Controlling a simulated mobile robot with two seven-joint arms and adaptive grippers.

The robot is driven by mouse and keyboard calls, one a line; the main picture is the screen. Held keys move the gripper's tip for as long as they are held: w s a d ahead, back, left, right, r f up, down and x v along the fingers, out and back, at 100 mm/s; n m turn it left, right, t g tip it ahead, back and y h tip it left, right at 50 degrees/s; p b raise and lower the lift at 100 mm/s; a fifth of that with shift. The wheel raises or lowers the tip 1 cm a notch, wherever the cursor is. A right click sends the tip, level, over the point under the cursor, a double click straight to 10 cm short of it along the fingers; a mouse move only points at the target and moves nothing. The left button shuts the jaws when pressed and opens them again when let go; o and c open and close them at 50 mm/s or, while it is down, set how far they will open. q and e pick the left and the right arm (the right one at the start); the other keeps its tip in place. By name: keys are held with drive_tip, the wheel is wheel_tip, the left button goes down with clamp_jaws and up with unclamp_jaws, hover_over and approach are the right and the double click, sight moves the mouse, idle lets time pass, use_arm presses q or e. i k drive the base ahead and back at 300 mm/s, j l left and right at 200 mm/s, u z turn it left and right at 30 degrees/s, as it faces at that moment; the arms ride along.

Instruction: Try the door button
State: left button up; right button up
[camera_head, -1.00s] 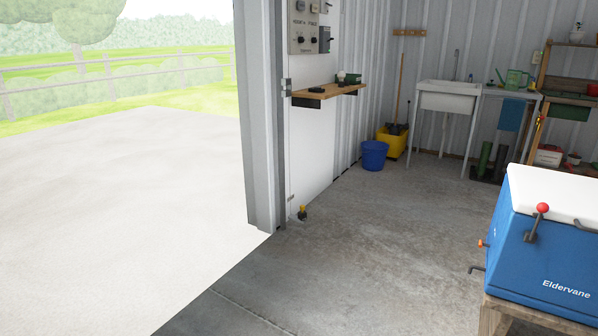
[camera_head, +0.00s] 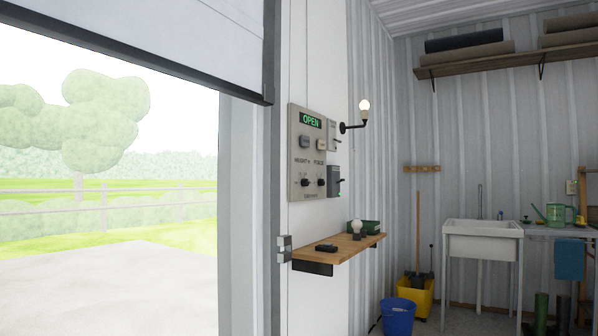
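The door control panel (camera_head: 307,153) is a grey plate on the white wall strip just right of the doorway. Its green display (camera_head: 310,120) reads "OPEN". Below the display are two buttons, a dark one on the left (camera_head: 306,143) and a pale one on the right (camera_head: 321,144). Lower down are two dark knobs with small labels. The big door (camera_head: 150,32) is raised, with its dark bottom edge across the top left. Neither of my grippers is in view.
A wooden shelf (camera_head: 338,250) with a bulb, a dark object and a green tray juts out below the panel. A lit wall lamp (camera_head: 364,108) is to its right. A blue bucket (camera_head: 398,316), yellow mop bucket (camera_head: 416,297) and sink (camera_head: 482,240) stand further right. The doorway is clear.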

sight(305, 141)
drive_tip(key=i, duration=0.7)
drive_tip(key=i+l, duration=0.3)
drive_tip(key=i+l+u, duration=0.15)
drive_tip(key=l, duration=0.3)
drive_tip(key=i+l, duration=0.35)
drive_tip(key=i+l+u, duration=0.15)
drive_tip(key=l, duration=0.3)
drive_tip(key=i, duration=0.1)
